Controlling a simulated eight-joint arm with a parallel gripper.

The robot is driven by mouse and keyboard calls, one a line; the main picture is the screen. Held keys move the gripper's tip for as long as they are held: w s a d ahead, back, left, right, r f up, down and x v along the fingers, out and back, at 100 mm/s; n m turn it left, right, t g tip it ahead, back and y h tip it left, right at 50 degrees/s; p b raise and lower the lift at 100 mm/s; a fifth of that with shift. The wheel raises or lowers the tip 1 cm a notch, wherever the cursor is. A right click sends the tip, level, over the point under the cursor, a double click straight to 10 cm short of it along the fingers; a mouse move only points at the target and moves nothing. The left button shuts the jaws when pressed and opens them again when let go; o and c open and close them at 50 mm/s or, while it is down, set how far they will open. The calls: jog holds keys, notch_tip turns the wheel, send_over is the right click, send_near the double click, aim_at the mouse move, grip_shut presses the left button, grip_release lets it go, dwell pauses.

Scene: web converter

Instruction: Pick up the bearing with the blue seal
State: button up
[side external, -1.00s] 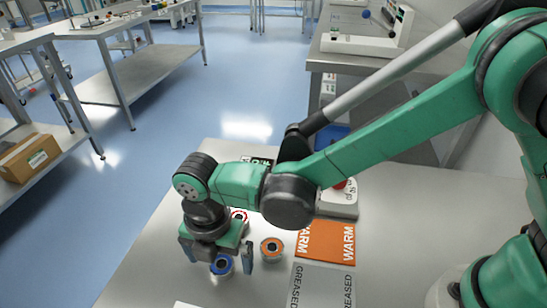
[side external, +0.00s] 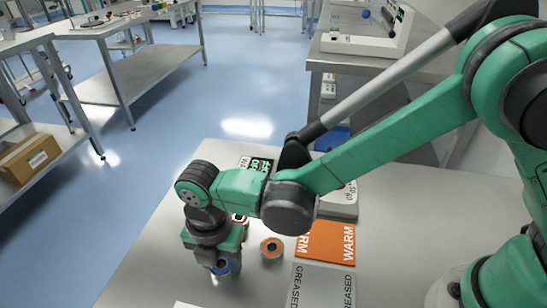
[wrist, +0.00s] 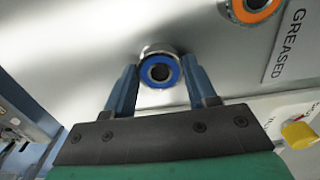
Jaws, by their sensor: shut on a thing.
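The bearing with the blue seal (side external: 222,267) is at the front of the table, below my gripper (side external: 224,272). In the wrist view the blue-sealed bearing (wrist: 160,56) sits between the two fingers of my gripper (wrist: 161,76), its ring and dark bore facing the camera. My gripper is shut on it, with one finger on each side. I cannot tell whether the bearing is clear of the table top.
A bearing with an orange seal (side external: 272,248) stands just right of my gripper. A red-marked bearing (side external: 240,219) is partly hidden behind it. An orange WARM mat (side external: 326,242) and a grey GREASED mat (side external: 322,285) lie to the right. The table's left side is clear.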

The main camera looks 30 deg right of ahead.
jog(key=shift+r, duration=3)
